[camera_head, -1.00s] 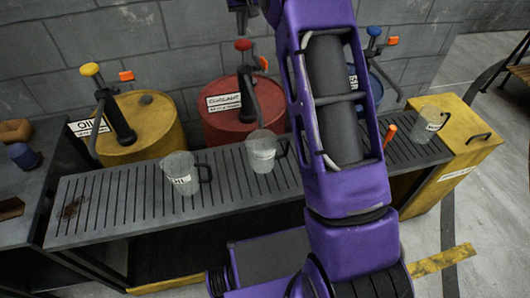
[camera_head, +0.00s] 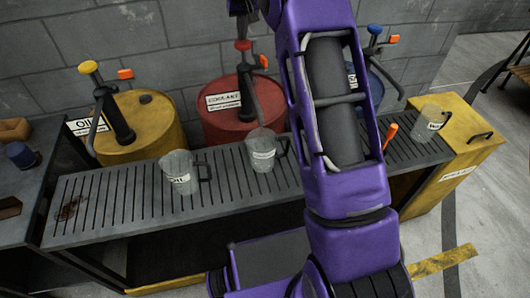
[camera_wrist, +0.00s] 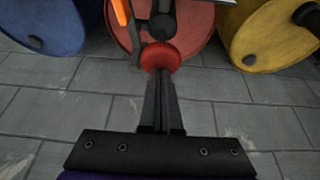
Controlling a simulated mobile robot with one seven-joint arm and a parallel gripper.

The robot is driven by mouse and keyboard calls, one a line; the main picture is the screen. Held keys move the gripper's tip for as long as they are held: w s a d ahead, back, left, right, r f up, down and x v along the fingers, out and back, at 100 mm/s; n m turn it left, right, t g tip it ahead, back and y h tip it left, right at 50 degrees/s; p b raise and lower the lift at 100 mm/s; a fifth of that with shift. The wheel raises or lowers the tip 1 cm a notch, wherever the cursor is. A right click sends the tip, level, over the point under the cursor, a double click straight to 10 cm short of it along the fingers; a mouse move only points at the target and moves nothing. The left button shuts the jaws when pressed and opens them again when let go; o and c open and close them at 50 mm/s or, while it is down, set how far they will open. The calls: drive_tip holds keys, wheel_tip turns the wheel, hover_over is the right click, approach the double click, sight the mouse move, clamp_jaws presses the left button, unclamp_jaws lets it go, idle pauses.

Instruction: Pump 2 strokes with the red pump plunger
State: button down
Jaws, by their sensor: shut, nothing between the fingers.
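The red pump plunger (camera_head: 243,45) stands upright on top of the red coolant drum (camera_head: 225,125); its round knob shows from above in the wrist view (camera_wrist: 160,56). My gripper (camera_wrist: 160,84) is shut and empty, with its fingertips at the near edge of the red knob in that view. In the head view, my dark gripper (camera_head: 242,30) is just above the knob, partly cut off by the top edge; I cannot tell whether it touches. A clear mug (camera_head: 262,152) stands on the slatted bench in front of the red drum.
A yellow oil drum (camera_head: 140,130) with a yellow knob stands left, and a blue drum (camera_head: 378,88) stands right, partly behind my arm. A block wall is behind.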

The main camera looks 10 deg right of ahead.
sight(244, 44)
drive_tip(key=shift+s+f+b, duration=0.1)
drive_tip(key=shift+f+b, duration=1)
drive_tip(key=shift+f, duration=1.6)
drive_tip(key=shift+r+p, duration=2.95)
drive_tip(key=shift+r, duration=0.75)
drive_tip(key=shift+f, duration=0.25)
drive_tip(key=shift+f+b, duration=1.85)
drive_tip(key=shift+f, duration=1.6)
